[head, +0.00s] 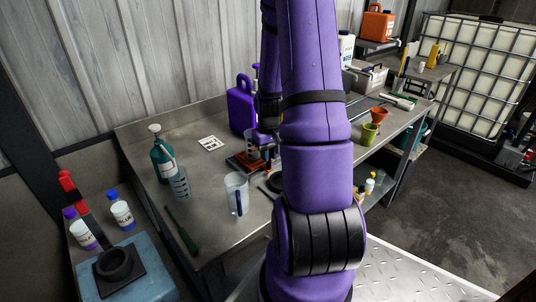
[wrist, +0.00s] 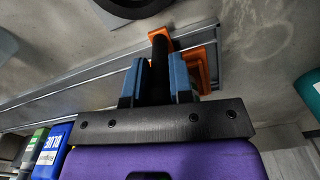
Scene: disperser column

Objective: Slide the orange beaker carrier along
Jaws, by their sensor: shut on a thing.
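The orange beaker carrier (head: 238,166) sits on the steel bench in the head view, left of my purple arm, with a clear beaker (head: 252,147) at it. In the wrist view the carrier shows as orange brackets (wrist: 207,62) at a long metal rail (wrist: 85,88). My gripper (wrist: 157,78) has its blue fingers shut on a dark upright bar between the orange parts, which looks like the carrier's handle. In the head view my arm hides part of the carrier and most of the gripper.
A clear beaker with a blue strip (head: 236,194) stands in front of the carrier. A purple jug (head: 242,106) stands behind it. Green (head: 369,134) and orange cups stand right.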

